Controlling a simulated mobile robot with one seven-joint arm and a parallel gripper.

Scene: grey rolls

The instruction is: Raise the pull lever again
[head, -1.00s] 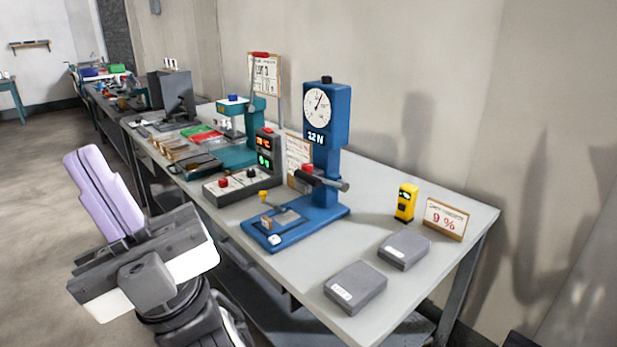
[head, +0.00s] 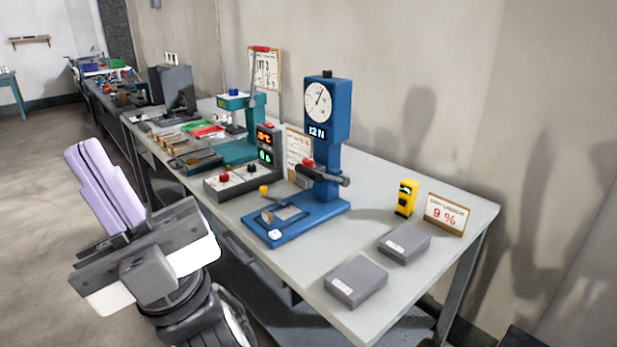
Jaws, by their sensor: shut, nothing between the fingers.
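Two lever-like parts show, and I cannot tell for certain which is the pull lever. A blue force tester (head: 328,108) with a round dial stands on the bench. A dark lever (head: 328,174) with a thick grip sticks out about level from its column, sloping slightly down to the right. Behind it, a teal press (head: 238,151) has a thin upright lever (head: 252,85) with a red grip at its top. My gripper (head: 82,147), with lavender fingers, is at the left, in front of the bench and apart from both levers. Its fingers are shut and empty, pointing up and left.
Two grey blocks (head: 355,281), a yellow device (head: 405,198) and a "9 %" sign (head: 447,214) are on the right of the bench (head: 300,272). Floor is open at the left.

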